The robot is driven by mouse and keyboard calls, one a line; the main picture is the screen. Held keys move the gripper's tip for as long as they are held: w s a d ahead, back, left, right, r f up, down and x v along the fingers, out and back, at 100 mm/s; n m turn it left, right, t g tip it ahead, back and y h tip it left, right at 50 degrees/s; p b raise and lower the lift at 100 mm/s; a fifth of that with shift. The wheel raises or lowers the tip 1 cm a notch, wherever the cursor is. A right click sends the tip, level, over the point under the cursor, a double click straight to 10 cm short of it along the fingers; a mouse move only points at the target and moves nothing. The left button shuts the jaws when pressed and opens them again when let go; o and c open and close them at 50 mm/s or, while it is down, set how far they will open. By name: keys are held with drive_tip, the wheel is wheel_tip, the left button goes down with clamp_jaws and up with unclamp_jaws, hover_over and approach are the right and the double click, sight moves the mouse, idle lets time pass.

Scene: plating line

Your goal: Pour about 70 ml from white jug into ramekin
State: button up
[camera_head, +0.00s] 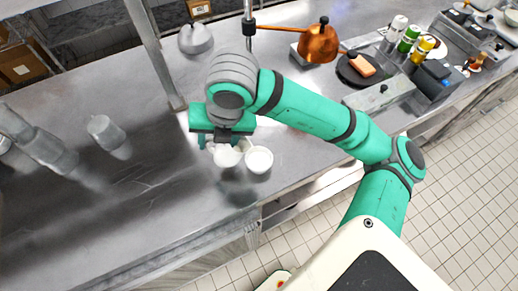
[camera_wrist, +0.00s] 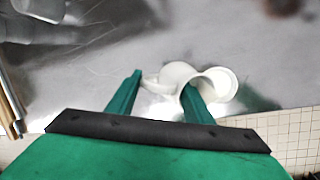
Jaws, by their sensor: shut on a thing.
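The white jug (camera_head: 227,157) is at my gripper (camera_head: 222,142) over the steel counter. In the wrist view the jug (camera_wrist: 178,74) shows between and beyond the two green fingers (camera_wrist: 162,80), which are apart and shut on it. The right finger overlaps its white curved part; I cannot tell whether that is wall or handle. The white ramekin (camera_head: 260,160) stands upright on the counter just right of the jug, and its round top also shows in the wrist view (camera_wrist: 222,82). The jug and ramekin look very close; whether they touch is unclear. No stream of liquid is visible.
A grey metal container (camera_head: 106,132) stands to the left on the counter (camera_head: 120,200). A copper heat lamp (camera_head: 318,43), a black plate (camera_head: 360,68) and several bottles are at the upper right. The counter's front edge lies close below the ramekin.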

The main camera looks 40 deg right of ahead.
drive_tip(key=f, duration=0.1)
drive_tip(key=w+a+f+g+h+p, duration=0.1)
drive_tip(key=a+f+h, duration=0.1)
drive_tip(key=shift+w+f+g, duration=0.15)
drive_tip(key=shift+w+g, duration=0.25)
drive_tip(key=shift+w+a+f+g+h+p, duration=0.45)
drive_tip(key=shift+g+h+p, duration=0.15)
drive_tip(key=shift+h, duration=0.2)
drive_tip(key=shift+w+a+f+g+h+p, duration=0.4)
drive_tip(key=shift+w+g+h+p, duration=0.1)
drive_tip(key=shift+h+p, duration=0.25)
drive_tip(key=shift+a+f, duration=0.2)
drive_tip(key=shift+h, duration=0.25)
drive_tip(key=shift+d, duration=0.1)
